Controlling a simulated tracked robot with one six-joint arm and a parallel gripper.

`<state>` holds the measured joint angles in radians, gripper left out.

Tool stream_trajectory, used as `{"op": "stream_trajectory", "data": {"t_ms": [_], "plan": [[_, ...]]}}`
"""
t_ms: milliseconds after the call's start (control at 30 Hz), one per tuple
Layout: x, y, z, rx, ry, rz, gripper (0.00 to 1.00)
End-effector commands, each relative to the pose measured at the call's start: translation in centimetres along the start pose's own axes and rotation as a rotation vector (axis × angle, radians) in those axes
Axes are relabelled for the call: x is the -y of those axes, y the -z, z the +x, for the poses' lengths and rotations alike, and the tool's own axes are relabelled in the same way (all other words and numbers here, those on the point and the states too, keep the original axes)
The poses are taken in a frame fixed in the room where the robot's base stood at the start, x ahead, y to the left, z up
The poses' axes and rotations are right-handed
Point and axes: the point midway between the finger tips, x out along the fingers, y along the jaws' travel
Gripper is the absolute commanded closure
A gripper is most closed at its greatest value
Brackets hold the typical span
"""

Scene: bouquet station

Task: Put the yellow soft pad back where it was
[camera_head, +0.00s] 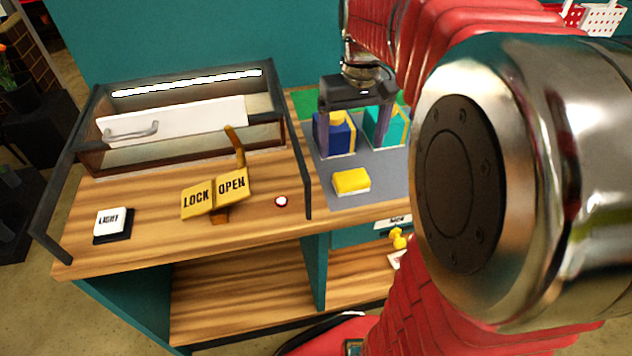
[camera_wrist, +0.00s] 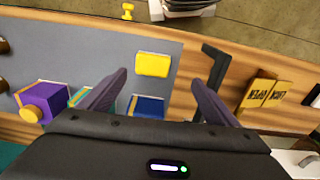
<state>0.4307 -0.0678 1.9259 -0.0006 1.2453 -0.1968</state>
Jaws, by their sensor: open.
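The yellow soft pad (camera_head: 351,181) lies flat on the grey mat (camera_head: 375,189), near its front edge. In the wrist view the pad (camera_wrist: 152,64) shows whole, with nothing on it. My gripper (camera_head: 353,145) is open and empty, with its fingers pointing down behind the pad, near the blue box. In the wrist view the gripper's fingers (camera_wrist: 160,78) are spread wide, and the pad lies beyond the tips, apart from them.
A blue box (camera_head: 333,138) and a teal box (camera_head: 384,127) stand on the mat close to my fingers. A purple box (camera_wrist: 42,102) shows in the wrist view. A dark rail (camera_head: 300,165), a lock/open sign (camera_head: 216,194) and a light switch (camera_head: 112,223) are to the left.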

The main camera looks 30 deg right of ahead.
Motion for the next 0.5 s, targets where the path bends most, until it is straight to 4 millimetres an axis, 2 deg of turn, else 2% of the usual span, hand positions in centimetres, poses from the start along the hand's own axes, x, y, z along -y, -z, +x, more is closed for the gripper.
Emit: {"op": "stream_trajectory", "data": {"t_ms": [233,500], "plan": [[4.4,-2.8,-1.2,-0.1,-0.009,-0.054,0.16],[8.6,-6.5,-1.6,-0.219,-0.002,-0.115,0.16]]}}
